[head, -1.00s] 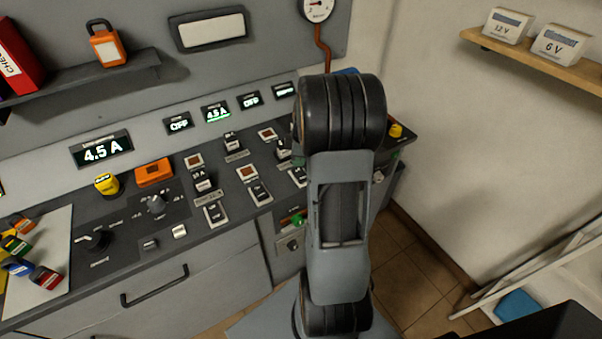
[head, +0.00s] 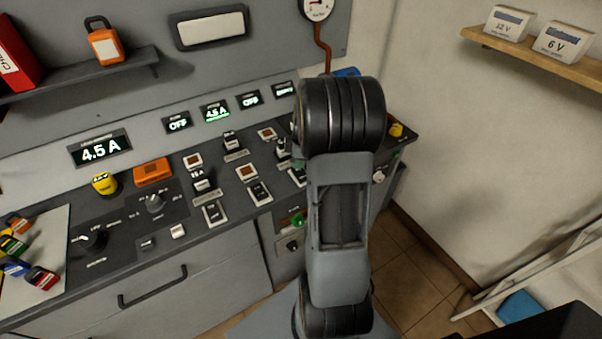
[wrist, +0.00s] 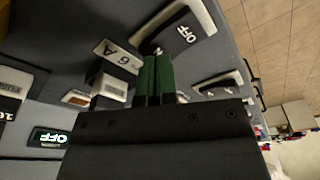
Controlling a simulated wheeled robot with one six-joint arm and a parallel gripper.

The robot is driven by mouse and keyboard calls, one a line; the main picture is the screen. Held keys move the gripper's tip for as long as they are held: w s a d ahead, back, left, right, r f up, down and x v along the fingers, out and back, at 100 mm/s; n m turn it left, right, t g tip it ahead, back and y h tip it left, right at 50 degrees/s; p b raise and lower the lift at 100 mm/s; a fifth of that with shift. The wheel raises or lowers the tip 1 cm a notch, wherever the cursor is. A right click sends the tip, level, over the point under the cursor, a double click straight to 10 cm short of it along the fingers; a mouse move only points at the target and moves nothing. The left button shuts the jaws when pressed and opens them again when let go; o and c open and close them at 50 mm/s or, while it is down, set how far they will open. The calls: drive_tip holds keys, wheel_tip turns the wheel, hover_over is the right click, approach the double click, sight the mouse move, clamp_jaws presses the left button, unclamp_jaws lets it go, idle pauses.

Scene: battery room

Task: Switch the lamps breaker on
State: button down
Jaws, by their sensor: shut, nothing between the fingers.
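Several breakers stand in two rows on the sloping grey console (head: 130,215). Their names are too small to read, so I cannot tell which one is the lamps breaker. In the wrist view, a black rocker marked OFF (wrist: 184,36) in a pale frame lies just beyond my fingertips. My gripper (wrist: 158,62) has green fingers, shut together and empty, close to that rocker; I cannot tell whether they touch it. A label reading 6 A (wrist: 118,57) and a pale switch (wrist: 110,88) lie to its left. In the head view my arm hides most of the gripper.
Small displays above the breakers read OFF (head: 178,124), 4.5 A (head: 216,112) and OFF (head: 249,100). A yellow knob (head: 104,183), an orange block (head: 152,171) and coloured padlocks (head: 42,278) are at the left. A wall shelf (head: 540,62) is at the right.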

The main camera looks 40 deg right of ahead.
drive_tip(key=shift+f+b, duration=0.35)
drive_tip(key=shift+f, duration=0.15)
drive_tip(key=shift+r, duration=0.1)
drive_tip(key=shift+r+p, duration=2.35)
drive_tip(key=shift+r, duration=1.15)
